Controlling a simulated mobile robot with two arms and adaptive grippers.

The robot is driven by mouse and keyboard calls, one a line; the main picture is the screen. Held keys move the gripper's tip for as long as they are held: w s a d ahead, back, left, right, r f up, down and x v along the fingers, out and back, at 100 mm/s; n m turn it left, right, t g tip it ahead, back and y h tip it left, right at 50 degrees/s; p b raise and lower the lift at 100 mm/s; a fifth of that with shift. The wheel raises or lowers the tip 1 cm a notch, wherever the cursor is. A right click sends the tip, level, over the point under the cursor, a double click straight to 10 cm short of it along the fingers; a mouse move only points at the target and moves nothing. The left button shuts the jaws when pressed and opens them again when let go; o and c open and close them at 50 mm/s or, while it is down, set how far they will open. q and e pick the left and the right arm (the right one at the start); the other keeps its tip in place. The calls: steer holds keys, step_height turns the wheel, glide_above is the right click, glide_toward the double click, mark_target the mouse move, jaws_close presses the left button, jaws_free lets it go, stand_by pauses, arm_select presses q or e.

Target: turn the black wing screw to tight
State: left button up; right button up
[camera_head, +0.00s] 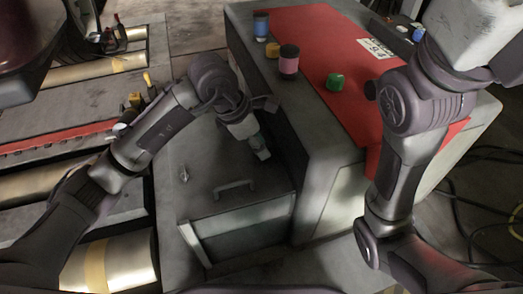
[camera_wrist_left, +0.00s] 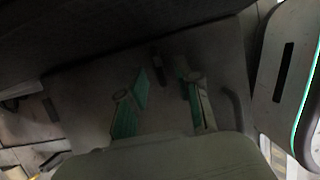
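My left gripper (camera_head: 258,148) hangs above the dark grey lid, close to the side of the large grey cabinet. In the left wrist view, its two fingers with green pads (camera_wrist_left: 165,88) are spread apart, with nothing clearly held. A small dark upright piece (camera_wrist_left: 157,68) shows beyond and between the fingertips; it may be the black wing screw, but the view is too dark to be sure. In the head view that spot is hidden by the gripper. A small pale fitting (camera_head: 183,174) sits on the lid, left of the gripper.
A grey handle (camera_head: 234,186) stands on the lid, also in the left wrist view (camera_wrist_left: 234,106). The cabinet (camera_head: 322,160) rises right of the gripper, with a red mat (camera_head: 310,35) and several jars on top. Metal rollers (camera_head: 125,262) lie left. Cables (camera_head: 480,155) lie on the right floor.

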arm_select(q)
steer(key=shift+d+f, duration=0.25)
steer(key=shift+f, duration=0.4)
jaws_close()
